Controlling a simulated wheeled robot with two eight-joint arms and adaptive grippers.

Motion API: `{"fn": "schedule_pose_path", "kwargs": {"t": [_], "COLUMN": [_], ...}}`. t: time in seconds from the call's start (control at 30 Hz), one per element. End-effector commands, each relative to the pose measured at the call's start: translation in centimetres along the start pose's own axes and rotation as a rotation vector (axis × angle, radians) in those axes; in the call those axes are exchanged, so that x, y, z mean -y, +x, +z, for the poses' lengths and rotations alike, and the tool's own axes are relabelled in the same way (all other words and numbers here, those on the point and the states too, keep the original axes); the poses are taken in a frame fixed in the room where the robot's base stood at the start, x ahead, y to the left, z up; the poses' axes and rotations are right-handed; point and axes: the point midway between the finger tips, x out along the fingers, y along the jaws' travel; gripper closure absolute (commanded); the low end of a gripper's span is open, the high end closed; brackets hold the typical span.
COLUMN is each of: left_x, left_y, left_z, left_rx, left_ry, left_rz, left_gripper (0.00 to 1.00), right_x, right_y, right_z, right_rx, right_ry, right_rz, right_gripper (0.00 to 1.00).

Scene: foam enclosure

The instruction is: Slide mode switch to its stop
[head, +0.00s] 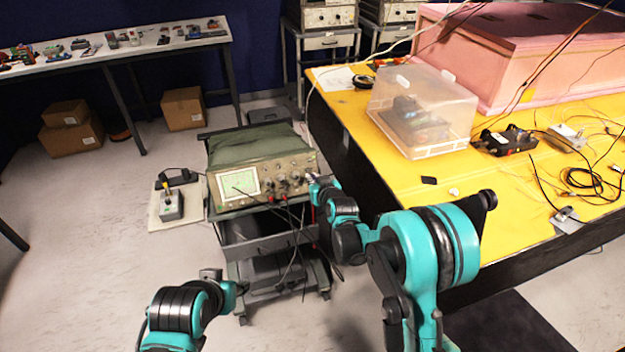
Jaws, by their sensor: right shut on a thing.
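An oscilloscope (262,181) with a lit screen stands on a cart, its front panel with knobs facing me. My right gripper (312,180) is at the right end of that panel, shut on what looks like the mode switch. The switch itself is too small and too covered by the fingers to make out, so its position cannot be told. My left arm is low in the picture, left of the cart. Its end (210,274) is small, and its fingers cannot be made out; it is away from the oscilloscope.
Dark cables hang from the panel in front of the cart (262,232). A small box with a lever (170,206) lies on the floor at left.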

Motion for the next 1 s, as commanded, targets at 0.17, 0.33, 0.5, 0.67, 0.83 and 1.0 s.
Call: {"fn": "schedule_pose_path", "kwargs": {"t": [0.17,0.33,0.5,0.67,0.83,1.0], "left_x": [0.0,0.0,0.0,0.0,0.0,0.0], "left_y": [0.0,0.0,0.0,0.0,0.0,0.0], "left_z": [0.0,0.0,0.0,0.0,0.0,0.0], "left_rx": [0.000,0.000,0.000,0.000,0.000,0.000], "left_ry": [0.000,0.000,0.000,0.000,0.000,0.000], "left_rz": [0.000,0.000,0.000,0.000,0.000,0.000], "left_gripper": [0.60,0.60,0.60,0.60,0.60,0.60], "right_x": [0.0,0.0,0.0,0.0,-0.1,-0.1], "right_y": [0.0,0.0,-0.2,-2.1,-5.9,-9.4], "right_z": [0.1,0.1,0.0,0.0,0.1,0.1], "right_rx": [0.001,0.001,0.001,0.001,0.001,0.002], "right_ry": [0.000,0.000,0.000,0.001,0.001,0.002], "right_rz": [0.000,0.000,0.000,0.000,0.000,0.000], "right_gripper": [0.85,0.85,0.85,0.85,0.85,0.85]}}
